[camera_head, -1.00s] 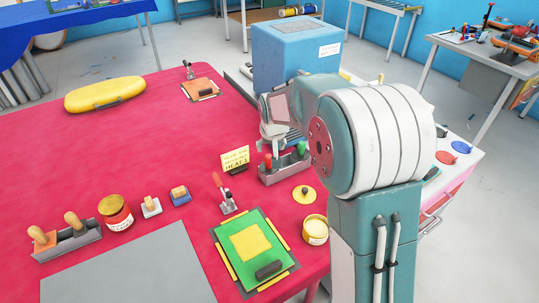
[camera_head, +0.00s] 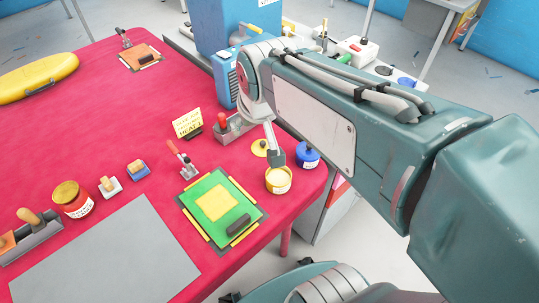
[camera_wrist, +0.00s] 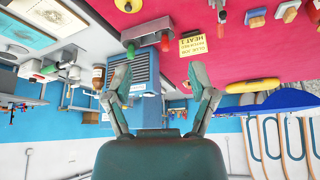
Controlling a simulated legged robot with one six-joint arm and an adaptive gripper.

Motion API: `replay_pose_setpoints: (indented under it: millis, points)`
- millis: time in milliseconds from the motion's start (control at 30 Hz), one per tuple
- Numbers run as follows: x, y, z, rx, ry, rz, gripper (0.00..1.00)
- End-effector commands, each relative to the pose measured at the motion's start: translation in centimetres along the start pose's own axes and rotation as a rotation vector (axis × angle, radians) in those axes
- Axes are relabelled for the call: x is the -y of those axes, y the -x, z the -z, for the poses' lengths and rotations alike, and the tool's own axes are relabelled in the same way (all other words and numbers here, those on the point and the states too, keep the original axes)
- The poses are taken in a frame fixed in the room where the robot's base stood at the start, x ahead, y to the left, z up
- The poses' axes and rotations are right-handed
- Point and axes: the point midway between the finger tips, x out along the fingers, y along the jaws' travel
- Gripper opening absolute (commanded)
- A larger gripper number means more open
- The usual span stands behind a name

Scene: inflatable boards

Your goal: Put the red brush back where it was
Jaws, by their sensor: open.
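A grey holder (camera_head: 236,127) on the red table has a red-handled brush (camera_head: 221,118) standing in it. In the wrist view, which is upside down, the holder (camera_wrist: 148,29) shows with the red brush handle (camera_wrist: 165,43) and a green handle (camera_wrist: 131,50). My gripper (camera_wrist: 160,70) is open, with two spread fingers and nothing between them. Part of the holder is hidden behind my arm.
A yellow sign (camera_head: 187,123) stands left of the holder. A red-handled clamp (camera_head: 182,158) and a green board (camera_head: 195,213) are in front. A blue machine (camera_head: 223,81) stands behind.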

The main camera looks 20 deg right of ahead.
Motion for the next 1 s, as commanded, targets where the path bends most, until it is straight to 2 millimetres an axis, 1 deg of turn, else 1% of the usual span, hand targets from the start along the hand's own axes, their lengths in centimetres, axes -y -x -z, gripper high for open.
replay_pose_setpoints:
  millis: [33,100,200,300,333,467,1000]
  points:
    - [-0.1,1.0,-1.8,-0.011,0.003,0.002,0.73]
    - [-0.1,1.9,-4.0,-0.020,0.009,0.004,0.73]
    - [-0.2,2.7,-6.8,-0.029,0.017,0.007,0.73]
    - [-0.2,3.1,-8.7,-0.033,0.022,0.009,0.73]
    - [-0.2,3.1,-9.0,-0.033,0.024,0.010,0.73]
    - [-0.2,3.1,-9.7,-0.034,0.026,0.011,0.73]
    - [-0.2,3.1,-9.6,-0.034,0.026,0.011,0.73]
